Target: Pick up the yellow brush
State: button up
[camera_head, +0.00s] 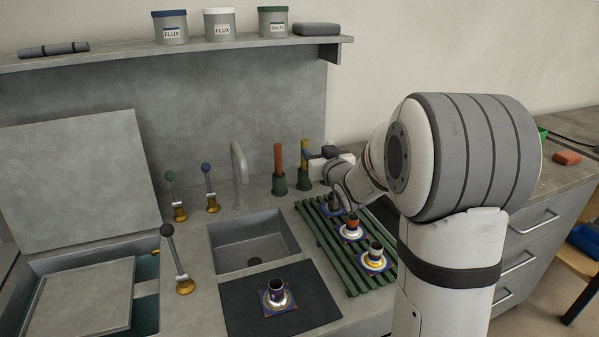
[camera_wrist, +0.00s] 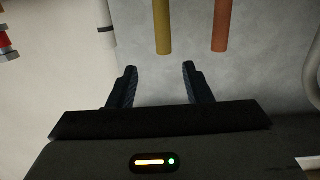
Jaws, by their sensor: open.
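The brush's lower end is hidden in the holder.
The faucet (camera_head: 239,162) rises further left, behind the sink (camera_head: 254,243). A green slatted rack (camera_head: 333,256) with several small pieces lies below my arm. A shelf (camera_head: 120,55) with jars runs above.

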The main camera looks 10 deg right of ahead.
aim_at(306, 143)
jog(key=shift+t+y, duration=0.3)
jog(key=shift+y, duration=0.1)
jog(key=w, duration=0.3)
jog(key=w+a, duration=0.1)
jog(key=w, duration=0.1)
jog(key=w+a, duration=0.1)
jog(key=w, duration=0.2)
jog(key=shift+w+f, duration=0.25)
jog(key=shift+w, duration=0.05)
jog(key=shift+c, duration=0.6)
grip_shut()
